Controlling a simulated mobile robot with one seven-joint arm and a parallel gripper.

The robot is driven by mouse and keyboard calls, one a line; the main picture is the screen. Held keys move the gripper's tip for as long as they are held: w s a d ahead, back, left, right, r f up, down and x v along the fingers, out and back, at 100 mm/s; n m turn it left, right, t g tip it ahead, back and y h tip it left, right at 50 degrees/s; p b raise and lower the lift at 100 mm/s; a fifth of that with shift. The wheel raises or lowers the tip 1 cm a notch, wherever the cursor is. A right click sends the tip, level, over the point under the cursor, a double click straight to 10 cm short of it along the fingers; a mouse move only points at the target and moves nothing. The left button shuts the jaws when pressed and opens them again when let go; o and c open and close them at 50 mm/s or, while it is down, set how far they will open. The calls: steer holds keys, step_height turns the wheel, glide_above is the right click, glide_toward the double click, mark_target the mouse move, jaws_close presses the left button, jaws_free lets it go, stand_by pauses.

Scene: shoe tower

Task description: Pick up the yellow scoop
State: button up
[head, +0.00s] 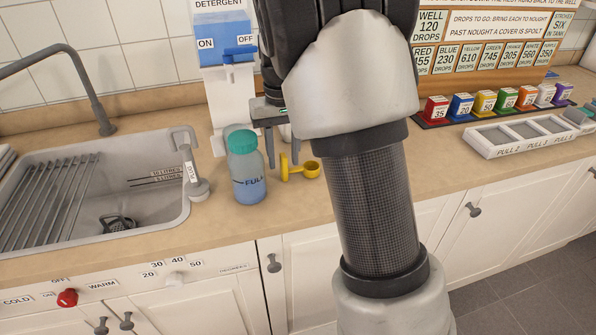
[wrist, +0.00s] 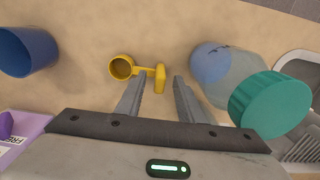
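The yellow scoop (head: 301,170) lies on the wooden counter, just right of the bottle, with a round cup at one end and an upright plate at its handle end. In the wrist view the scoop (wrist: 121,67) has its cup to the left, and its handle end shows between the tips of my gripper (wrist: 160,84). My gripper is open, with nothing between its fingers that it touches. In the head view my gripper (head: 279,148) points down above and behind the scoop, partly hidden by my arm.
A bottle with a green cap (head: 244,168) stands close left of the scoop; it also shows beside a finger in the wrist view (wrist: 268,104). A blue cup (wrist: 28,53) is at the wrist view's left. The sink (head: 90,195) is left. Coloured boxes (head: 485,101) stand right.

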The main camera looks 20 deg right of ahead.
steer(key=shift+f, duration=0.25)
steer(key=shift+c, duration=0.2)
jaws_close()
steer(key=shift+r, duration=0.1)
